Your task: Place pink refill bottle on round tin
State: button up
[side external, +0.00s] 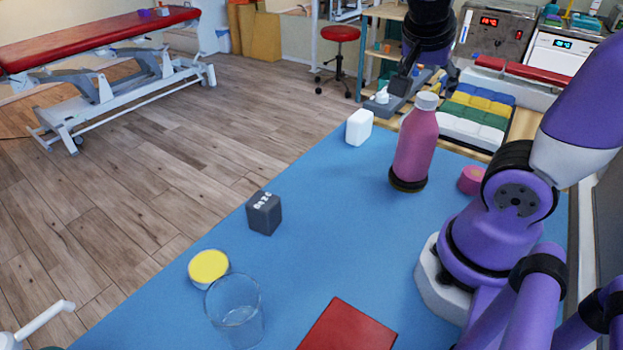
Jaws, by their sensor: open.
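The pink refill bottle (415,150) with a pale cap stands upright toward the back right of the blue table. Its foot is on a low, dark round piece (407,184) with a brownish rim, which looks like the round tin. The bottle's base hides most of its top. My gripper (424,82) points down just above the bottle's cap in the picture. Its dark fingers are apart, with nothing seen between them. I cannot tell the exact gap between fingers and cap.
A white bottle or block (359,127), a dark box (264,213), a yellow-topped round container (208,268), a clear glass (236,310), a red book-like slab (348,326) and a pink roll (471,180) are on the blue table (320,240). The table's middle is clear.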

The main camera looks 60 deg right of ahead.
jog(key=shift+a+r, duration=0.25)
jog(key=shift+r, duration=0.05)
jog(key=shift+w+a+n, duration=0.25)
jog(key=shift+a+n, duration=0.05)
jog(key=shift+n, duration=0.2)
jog(key=w+a+f+n+t+y, duration=0.1)
jog(key=a+n+t+y, duration=0.1)
jog(key=a+n, duration=0.5)
jog(key=w+a+f+n+t+y, duration=0.2)
jog(key=a+n+t+y, duration=0.1)
jog(key=a+n, duration=0.4)
jog(key=n+y, duration=0.1)
jog(key=n, duration=0.1)
jog(key=shift+w+a+f+n+y, duration=0.15)
jog(key=shift+a+n+y, duration=0.15)
jog(key=shift+a+n, duration=0.1)
